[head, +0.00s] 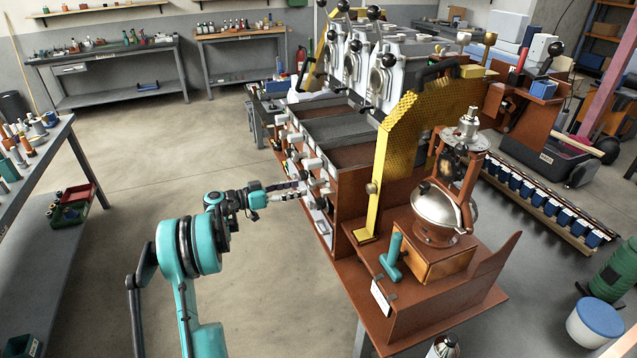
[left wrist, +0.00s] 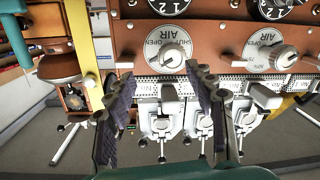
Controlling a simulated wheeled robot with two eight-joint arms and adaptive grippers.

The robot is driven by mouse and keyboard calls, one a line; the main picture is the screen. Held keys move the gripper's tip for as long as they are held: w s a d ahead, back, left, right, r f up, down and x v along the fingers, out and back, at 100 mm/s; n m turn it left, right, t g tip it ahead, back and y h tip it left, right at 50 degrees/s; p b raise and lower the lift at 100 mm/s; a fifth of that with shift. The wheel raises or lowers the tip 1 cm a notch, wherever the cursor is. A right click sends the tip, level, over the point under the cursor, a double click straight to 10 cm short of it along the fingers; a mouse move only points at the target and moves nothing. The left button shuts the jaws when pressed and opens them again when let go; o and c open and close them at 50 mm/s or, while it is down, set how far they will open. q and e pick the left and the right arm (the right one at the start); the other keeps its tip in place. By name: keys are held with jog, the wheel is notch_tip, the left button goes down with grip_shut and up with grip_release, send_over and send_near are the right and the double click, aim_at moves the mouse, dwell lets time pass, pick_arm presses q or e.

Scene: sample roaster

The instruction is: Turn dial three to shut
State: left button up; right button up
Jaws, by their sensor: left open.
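Two round AIR dials with pale knobs show on the brown roaster front in the left wrist view. The left dial (left wrist: 170,55) has a plate marked SHUT and OPEN; the right dial (left wrist: 283,56) has a similar plate. I cannot tell which one is dial three. My left gripper (left wrist: 160,75) is open and empty, its dark fingers spread below and to either side of the left dial, with no visible contact. In the head view the left gripper (head: 298,190) reaches the near end of the roaster's front. My right gripper is not in view.
White handled fittings (left wrist: 163,122) hang along the strip beside the dials. In the head view a yellow bracket (head: 378,180) and a silver-domed device (head: 440,212) stand on the brown bench (head: 400,335), right of the gripper. The floor left of the roaster is open.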

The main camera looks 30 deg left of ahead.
aim_at(310, 184)
pick_arm(q)
jog(key=shift+m+t, duration=0.3)
jog(key=shift+t, duration=0.1)
jog(key=w, duration=0.2)
jog(key=w+d+b, duration=0.1)
jog(key=w, duration=0.1)
jog(key=w+d+f+b, duration=0.1)
jog(key=w, duration=0.1)
jog(key=shift+w+d, duration=0.1)
jog(key=shift+d, duration=0.1)
jog(key=c, duration=1.2)
